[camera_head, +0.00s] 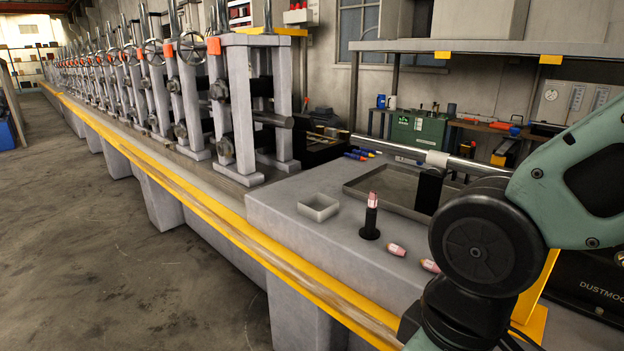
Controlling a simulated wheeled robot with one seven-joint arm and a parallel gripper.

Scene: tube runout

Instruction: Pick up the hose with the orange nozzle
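I cannot make out a hose with an orange nozzle in this view. A small orange-red item (500,126) lies on the back bench at the right, too small to tell what it is. A thin dark cable shows at the lower right beside my arm, with no orange end in sight. My arm fills the right foreground and hides part of the grey bench (285,215) and what lies behind it. My gripper is not visible.
A small open box (318,207), a shallow tray (362,190) and a roller line (237,110) are beyond. The floor at left is clear.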

